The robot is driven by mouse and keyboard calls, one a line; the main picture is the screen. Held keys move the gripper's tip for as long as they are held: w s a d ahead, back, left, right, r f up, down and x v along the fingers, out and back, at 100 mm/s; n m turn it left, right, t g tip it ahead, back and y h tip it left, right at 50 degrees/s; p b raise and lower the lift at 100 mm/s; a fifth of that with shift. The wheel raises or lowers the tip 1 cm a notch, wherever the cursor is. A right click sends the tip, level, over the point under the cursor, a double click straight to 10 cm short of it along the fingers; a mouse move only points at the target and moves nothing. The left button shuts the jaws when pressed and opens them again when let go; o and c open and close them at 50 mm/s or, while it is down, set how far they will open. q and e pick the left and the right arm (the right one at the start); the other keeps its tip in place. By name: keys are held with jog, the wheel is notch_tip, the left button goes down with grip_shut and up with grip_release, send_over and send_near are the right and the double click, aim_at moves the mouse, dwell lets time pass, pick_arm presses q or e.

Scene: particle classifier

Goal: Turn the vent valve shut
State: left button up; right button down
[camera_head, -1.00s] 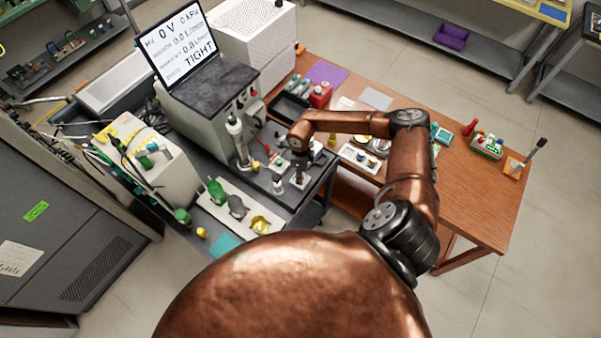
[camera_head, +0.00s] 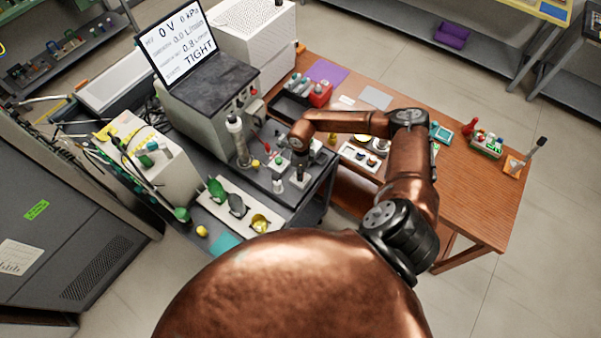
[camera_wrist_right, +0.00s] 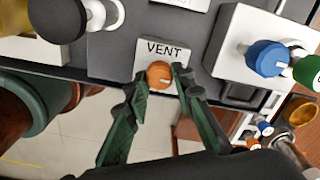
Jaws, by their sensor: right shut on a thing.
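The vent valve is a small round orange knob (camera_wrist_right: 158,72) with a pale mark on its lower right edge, in the right wrist view. It sits beside a white plate (camera_wrist_right: 162,47) lettered VENT. My right gripper (camera_wrist_right: 160,78) has its dark green fingers on either side of the knob and is shut on it. In the head view my right arm reaches in over the grey bench and its gripper (camera_head: 299,166) points down at the bench's front part; the knob is hidden there. My left gripper is in neither view.
Blue (camera_wrist_right: 266,57) and green (camera_wrist_right: 308,72) knobs sit on a white block right of the vent. A dark round knob (camera_wrist_right: 57,18) is to its left. A wooden table (camera_head: 470,205) stands to the right.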

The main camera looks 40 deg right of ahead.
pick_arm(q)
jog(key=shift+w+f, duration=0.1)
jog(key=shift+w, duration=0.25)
pick_arm(e)
jog(key=shift+m, duration=0.4)
jog(key=m+b, duration=0.1)
jog(key=m, duration=0.6)
jog(key=shift+a+m, duration=0.1)
jog(key=shift+m, duration=0.2)
jog(key=m, duration=0.4)
jog(key=shift+m, duration=0.3)
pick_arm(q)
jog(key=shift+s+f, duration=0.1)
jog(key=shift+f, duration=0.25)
pick_arm(e)
jog(key=m, duration=0.4)
jog(key=shift+m, duration=0.4)
jog(key=shift+w, duration=0.1)
jog(key=c, duration=1.7)
grip_release()
jog(key=shift+o, duration=0.2)
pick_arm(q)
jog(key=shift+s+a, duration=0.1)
pick_arm(e)
jog(key=shift+r, duration=0.1)
